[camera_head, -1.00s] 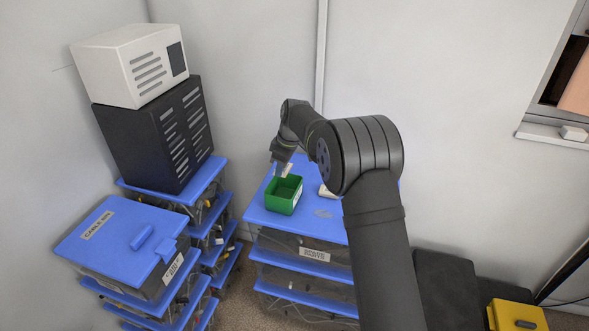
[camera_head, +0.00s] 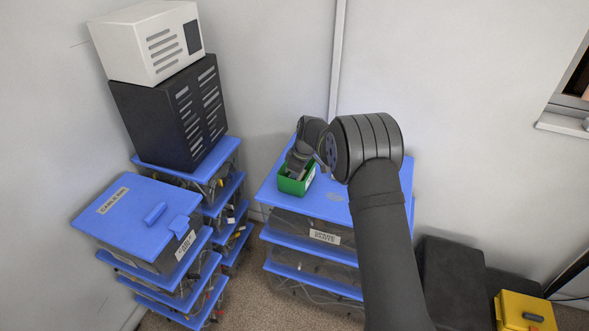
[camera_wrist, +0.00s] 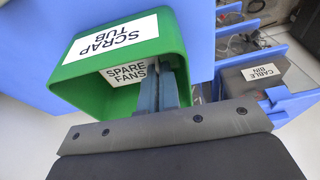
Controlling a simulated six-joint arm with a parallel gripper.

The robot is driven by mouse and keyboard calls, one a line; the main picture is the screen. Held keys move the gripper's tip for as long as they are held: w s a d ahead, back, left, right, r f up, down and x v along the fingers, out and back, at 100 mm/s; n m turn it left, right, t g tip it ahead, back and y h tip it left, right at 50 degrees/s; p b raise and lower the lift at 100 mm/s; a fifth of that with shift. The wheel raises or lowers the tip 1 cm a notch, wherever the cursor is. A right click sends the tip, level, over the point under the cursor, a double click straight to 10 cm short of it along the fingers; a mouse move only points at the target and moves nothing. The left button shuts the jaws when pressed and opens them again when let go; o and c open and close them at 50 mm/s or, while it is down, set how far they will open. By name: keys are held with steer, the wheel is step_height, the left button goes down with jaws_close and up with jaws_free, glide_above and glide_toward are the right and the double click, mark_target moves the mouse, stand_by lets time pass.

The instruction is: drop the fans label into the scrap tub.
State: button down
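The green scrap tub (camera_head: 291,187) stands on a blue lid in the head view. In the wrist view, the tub (camera_wrist: 72,98) shows its printed name on the near white panel. The fans label (camera_wrist: 127,73), a white card reading "SPARE FANS", is inside the tub's opening beside my fingertips. My gripper (camera_wrist: 167,66) reaches into the tub with its fingers close together, and the card's edge meets them. In the head view, my gripper (camera_head: 297,171) is over the tub and hides part of it; the card cannot be made out there.
Blue-lidded clear bins are stacked at left, with the cable bin (camera_head: 139,220) on top. A black case (camera_head: 172,112) carries a white slotted box (camera_head: 147,42) behind. A yellow box (camera_head: 525,312) is at lower right. The wall is close behind the tub.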

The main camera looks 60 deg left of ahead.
steer(key=shift+f, duration=0.5)
steer(key=c, duration=2.1)
jaws_free()
steer(key=o, duration=0.5)
steer(key=v, duration=0.8)
